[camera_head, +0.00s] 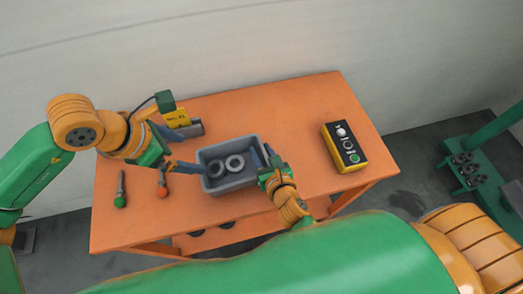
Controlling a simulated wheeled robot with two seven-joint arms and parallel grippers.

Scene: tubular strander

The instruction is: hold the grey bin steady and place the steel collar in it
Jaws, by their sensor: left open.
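The grey bin (229,184) stands on the orange table. Two rings lie inside it: a lighter steel collar (235,163) on the right and a darker ring (215,169) on the left, close beside each other. My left gripper (188,152) is open and empty at the bin's left side, with one blue finger reaching to the bin's left wall. My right gripper (266,157) is at the bin's right wall, its blue fingers on either side of that wall. The exact contact there is too small to see clearly.
A yellow control box (344,147) with buttons stands on the table's right. A green-tipped tool (120,190) and an orange-tipped tool (162,185) lie at left. The table between bin and control box is clear.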

